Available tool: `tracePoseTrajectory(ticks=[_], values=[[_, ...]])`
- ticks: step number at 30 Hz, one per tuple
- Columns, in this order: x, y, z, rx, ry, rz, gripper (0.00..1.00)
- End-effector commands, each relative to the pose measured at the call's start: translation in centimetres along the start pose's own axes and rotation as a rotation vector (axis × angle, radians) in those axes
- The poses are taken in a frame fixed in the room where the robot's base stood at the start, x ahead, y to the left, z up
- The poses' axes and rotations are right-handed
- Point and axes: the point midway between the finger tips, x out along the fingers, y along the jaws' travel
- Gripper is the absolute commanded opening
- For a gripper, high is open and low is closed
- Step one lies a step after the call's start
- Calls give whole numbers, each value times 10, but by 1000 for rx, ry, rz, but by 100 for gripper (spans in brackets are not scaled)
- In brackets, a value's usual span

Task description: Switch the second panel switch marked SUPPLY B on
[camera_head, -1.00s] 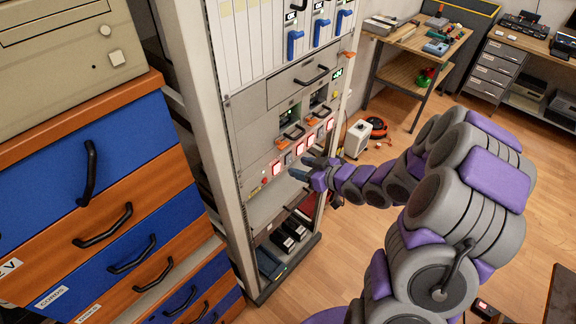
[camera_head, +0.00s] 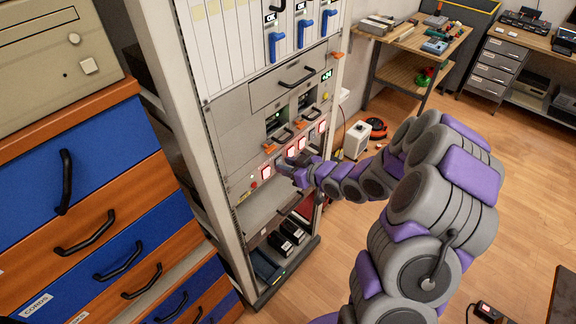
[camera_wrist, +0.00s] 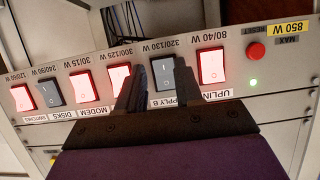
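In the wrist view a row of rocker switches runs across a pale panel (camera_wrist: 190,50). The SUPPLY B switch (camera_wrist: 163,71) is dark and unlit, above the partly covered label ending "UPPLY B" (camera_wrist: 165,101). My gripper (camera_wrist: 159,66) is open and empty, with one finger on each side of this switch in the picture. I cannot tell whether the fingers touch the panel. The left finger partly covers the lit red switch (camera_wrist: 118,77) on that side. In the head view my gripper (camera_head: 284,166) is at the rack's switch row and hides part of it.
The UPLINK switch (camera_wrist: 211,65) is lit red close to the right finger. Beyond it are a red RESET button (camera_wrist: 256,52) and a green light (camera_wrist: 253,82). Left are the lit MODEM switch (camera_wrist: 82,87) and dark DISKS switch (camera_wrist: 50,93). Blue-and-orange drawers (camera_head: 85,180) stand left.

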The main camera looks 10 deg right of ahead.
Motion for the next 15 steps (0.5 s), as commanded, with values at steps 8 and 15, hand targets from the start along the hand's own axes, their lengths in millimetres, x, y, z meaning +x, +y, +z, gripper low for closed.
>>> tracePoseTrajectory(ticks=[8, 15], values=[[0, -1, -1, 0, 0, 2, 7], [-1, 1, 1, 2, 6, 2, 0]])
